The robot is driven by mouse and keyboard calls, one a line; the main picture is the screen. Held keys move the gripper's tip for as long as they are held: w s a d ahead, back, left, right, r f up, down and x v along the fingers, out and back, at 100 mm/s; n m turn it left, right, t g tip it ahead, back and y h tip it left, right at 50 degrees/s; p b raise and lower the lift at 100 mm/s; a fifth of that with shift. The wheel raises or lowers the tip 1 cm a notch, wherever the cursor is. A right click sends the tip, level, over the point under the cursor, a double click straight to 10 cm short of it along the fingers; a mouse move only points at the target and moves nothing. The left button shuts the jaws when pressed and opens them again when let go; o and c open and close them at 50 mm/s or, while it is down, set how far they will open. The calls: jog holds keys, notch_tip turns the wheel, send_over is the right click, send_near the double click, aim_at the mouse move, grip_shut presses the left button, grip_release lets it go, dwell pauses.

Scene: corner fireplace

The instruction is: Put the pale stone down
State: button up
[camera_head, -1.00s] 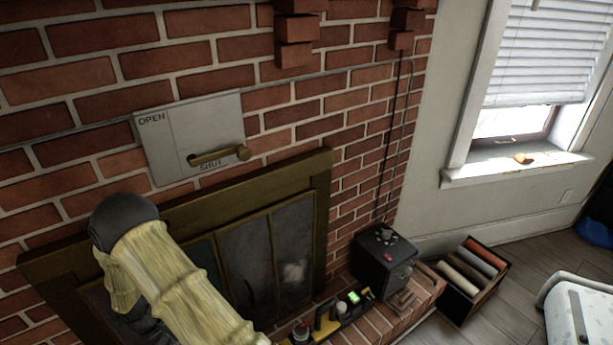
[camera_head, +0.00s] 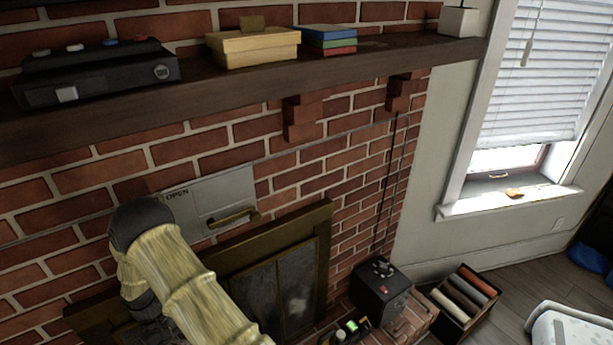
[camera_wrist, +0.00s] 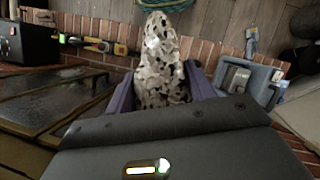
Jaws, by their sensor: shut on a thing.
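The pale stone (camera_wrist: 160,62), whitish with dark speckles, stands out lengthwise between the purple fingers of my gripper (camera_wrist: 160,84) in the wrist view. My gripper is shut on it. The brick hearth (camera_wrist: 205,48) shows behind and below the stone. I cannot tell how far the stone is above it. In the head view my arm in its yellow sleeve covers the lower left, and neither gripper nor stone can be seen there.
A blue-grey object (camera_wrist: 245,80) is right of the stone.

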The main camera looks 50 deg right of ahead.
aim_at(175, 344)
jog(key=shift+m+y, duration=0.3)
jog(key=shift+m, duration=0.3)
jog(key=r+p, duration=0.1)
jog(key=r, duration=0.1)
jog(key=r+p, duration=0.3)
jog(key=r, duration=0.1)
jog(key=shift+w+a+r+p, duration=0.1)
jog(key=shift+w+p, duration=0.3)
jog(key=shift+a, duration=0.1)
